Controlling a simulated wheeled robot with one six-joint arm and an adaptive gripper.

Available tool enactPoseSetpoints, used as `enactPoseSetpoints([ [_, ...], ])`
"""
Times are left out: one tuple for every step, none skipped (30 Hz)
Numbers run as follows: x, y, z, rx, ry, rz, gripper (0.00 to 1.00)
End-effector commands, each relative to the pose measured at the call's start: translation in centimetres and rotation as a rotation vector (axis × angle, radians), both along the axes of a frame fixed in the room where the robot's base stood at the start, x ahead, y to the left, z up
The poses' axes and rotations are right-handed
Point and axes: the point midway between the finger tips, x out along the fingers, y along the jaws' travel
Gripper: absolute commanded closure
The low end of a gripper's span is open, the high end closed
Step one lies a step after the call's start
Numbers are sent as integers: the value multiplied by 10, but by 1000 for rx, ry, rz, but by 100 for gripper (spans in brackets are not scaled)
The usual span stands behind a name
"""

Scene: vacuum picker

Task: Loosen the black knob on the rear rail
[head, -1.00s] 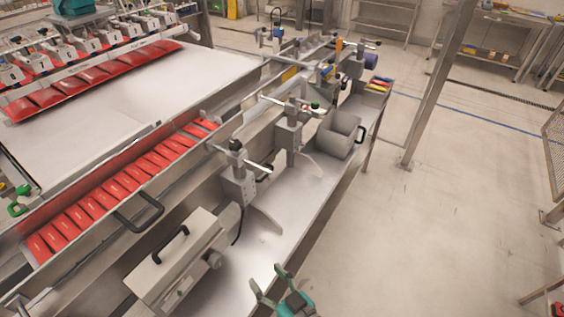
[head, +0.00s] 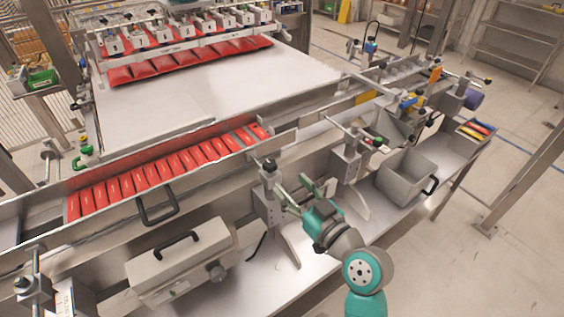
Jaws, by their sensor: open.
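Black knobs show on the clamps along the rail beside the conveyor. The nearer clamp (head: 271,195) has a black knob (head: 269,163) on its top. The farther clamp (head: 347,160) has a dark knob and a small green one at its rod. I cannot tell for certain which knob is the task's one. My teal gripper (head: 292,189) has its fingers spread and empty. In the picture it is just right of the nearer clamp, below its black knob. Contact with the clamp's rod cannot be made out.
A conveyor of red packets (head: 160,175) runs behind the clamps. A grey box with a black handle (head: 180,262) stands front left. A grey open bin (head: 408,177) stands right on the steel shelf. Open floor (head: 460,270) lies to the right.

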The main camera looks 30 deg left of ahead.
Motion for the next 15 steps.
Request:
enactPoseSetpoints([
  [2,7,1,1,0,2,38],
  [4,12,1,1,0,2,38],
  [6,18,0,0,0,2,38],
  [9,23,0,0,0,2,38],
  [11,28,1,1,0,2,38],
  [14,35,0,0,1,1,38],
  [16,40,1,1,0,1,38],
  [18,45,1,0,0,1,38],
  [20,51,0,0,0,1,38],
  [22,56,0,0,0,0,38],
  [25,60,0,0,0,0,38],
  [27,65,1,0,0,0,38],
  [28,69,0,0,0,0,38],
  [30,73,0,0,1,0,38],
  [31,77,1,1,0,-1,38],
])
